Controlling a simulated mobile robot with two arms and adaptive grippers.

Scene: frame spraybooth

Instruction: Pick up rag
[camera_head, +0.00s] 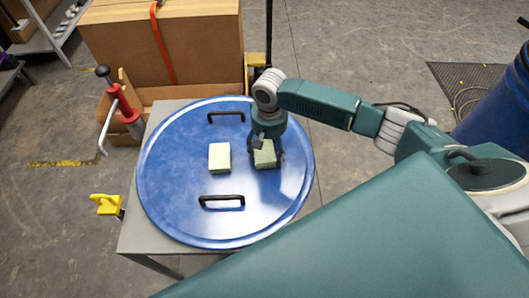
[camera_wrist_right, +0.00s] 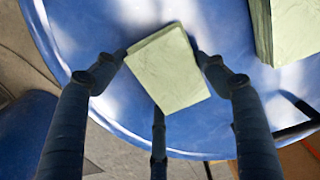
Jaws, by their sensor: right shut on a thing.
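Two pale green folded rags are at the blue round tray. My right gripper (camera_head: 266,150) comes down over the right-hand rag (camera_head: 264,158) and is shut on it. In the right wrist view the held rag (camera_wrist_right: 170,72) sits between the dark fingers of the gripper (camera_wrist_right: 163,58), with the blue surface behind it. I cannot tell whether it still touches the tray. The other rag (camera_head: 219,157) lies flat to the left; part of it shows in the right wrist view (camera_wrist_right: 290,28). My left gripper is not in view.
The blue round tray (camera_head: 180,210) has two black handles (camera_head: 222,201) and rests on a grey table (camera_head: 140,235). A cardboard box (camera_head: 200,45) stands behind, a red-handled tool (camera_head: 122,103) at the left and a blue drum (camera_head: 495,110) at the right.

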